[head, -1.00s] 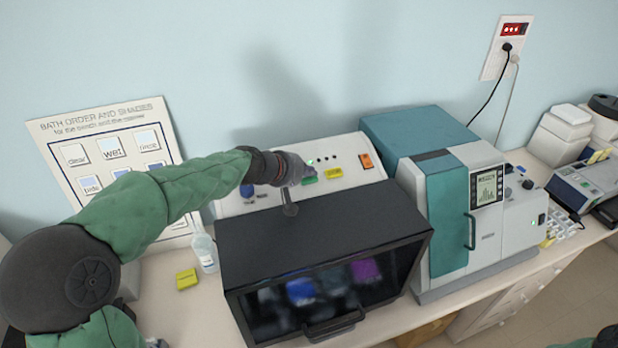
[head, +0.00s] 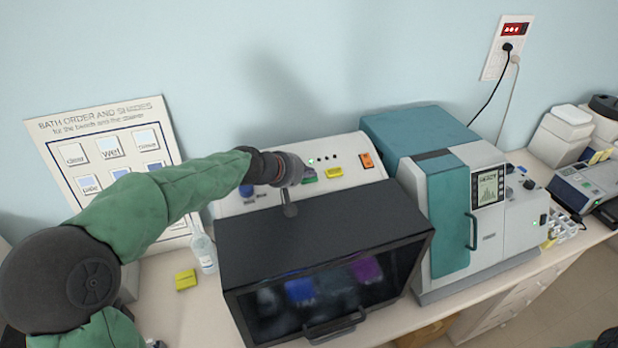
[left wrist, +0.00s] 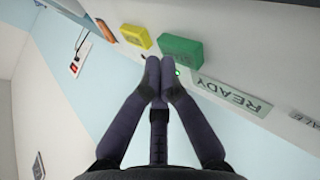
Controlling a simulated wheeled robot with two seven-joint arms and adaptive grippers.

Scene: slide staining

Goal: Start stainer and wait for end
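The stainer (head: 320,225) is a box with a dark hood and a front window, behind which blurred blue and purple shapes show. Its sloped light panel (head: 345,150) carries a green button (head: 309,175), a yellow button (head: 334,172) and an orange switch (head: 367,160). My left gripper (left wrist: 160,68) is shut and empty, its fingertips together close beside the green button (left wrist: 181,49) in the left wrist view. I cannot tell whether they touch it. A small green light (left wrist: 178,73) glows by the READY label (left wrist: 232,94). My right gripper is out of view.
A teal and white machine with a screen (head: 487,188) stands to the right of the stainer. A clear bottle (head: 204,252) and a yellow block (head: 186,279) are on the bench to its left. A bath-order board (head: 110,150) leans on the wall.

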